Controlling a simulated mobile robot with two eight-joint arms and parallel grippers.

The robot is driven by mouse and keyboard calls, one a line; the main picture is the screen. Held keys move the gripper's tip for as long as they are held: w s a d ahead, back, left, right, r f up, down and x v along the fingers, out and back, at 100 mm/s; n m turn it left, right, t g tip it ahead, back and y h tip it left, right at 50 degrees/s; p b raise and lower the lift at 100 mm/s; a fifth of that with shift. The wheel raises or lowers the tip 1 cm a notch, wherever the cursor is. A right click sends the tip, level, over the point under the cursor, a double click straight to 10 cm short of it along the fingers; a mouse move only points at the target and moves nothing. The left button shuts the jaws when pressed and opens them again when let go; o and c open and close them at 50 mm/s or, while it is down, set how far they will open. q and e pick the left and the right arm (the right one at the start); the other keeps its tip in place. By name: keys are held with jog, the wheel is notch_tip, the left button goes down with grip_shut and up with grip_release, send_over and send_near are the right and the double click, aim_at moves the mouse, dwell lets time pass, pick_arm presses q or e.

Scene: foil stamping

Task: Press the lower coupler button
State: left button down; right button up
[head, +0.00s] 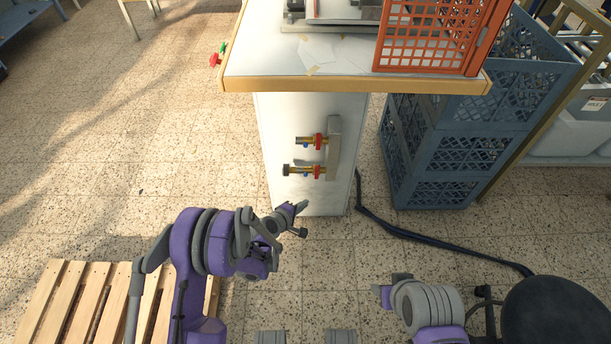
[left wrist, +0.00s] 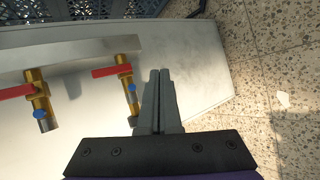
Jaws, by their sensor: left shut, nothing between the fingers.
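The lower coupler (head: 305,170) sticks out from a grey bar (head: 333,148) on the white cabinet's front. It has a brass body, a red handle and a small blue button. In the left wrist view the lower coupler (left wrist: 128,76) is on the right, with its blue button (left wrist: 132,88) just left of my fingers. The upper coupler (head: 309,141) looks alike and also shows in the left wrist view (left wrist: 37,90). My left gripper (head: 302,206) is shut and empty, below the lower coupler in the head view; no contact is evident.
A wood-edged worktop (head: 350,85) with an orange crate (head: 435,35) tops the white cabinet (head: 285,110). Blue-grey crates (head: 430,160) stand to its right. A dark hose (head: 420,235) lies on the floor. A pallet (head: 60,300) is at lower left.

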aim_at(306, 174)
pick_arm(q)
jog(key=w, duration=0.8)
jog(key=shift+w+p, duration=0.3)
jog(key=shift+w, duration=0.05)
jog(key=shift+w, duration=0.1)
dwell(1.7)
jog(key=shift+w+b, duration=0.3)
jog(key=shift+w, duration=0.05)
jog(key=shift+w, duration=0.45)
dwell(1.2)
jog(key=shift+s, duration=0.1)
dwell(0.4)
jog(key=shift+s+b, duration=0.35)
jog(key=shift+s, duration=0.45)
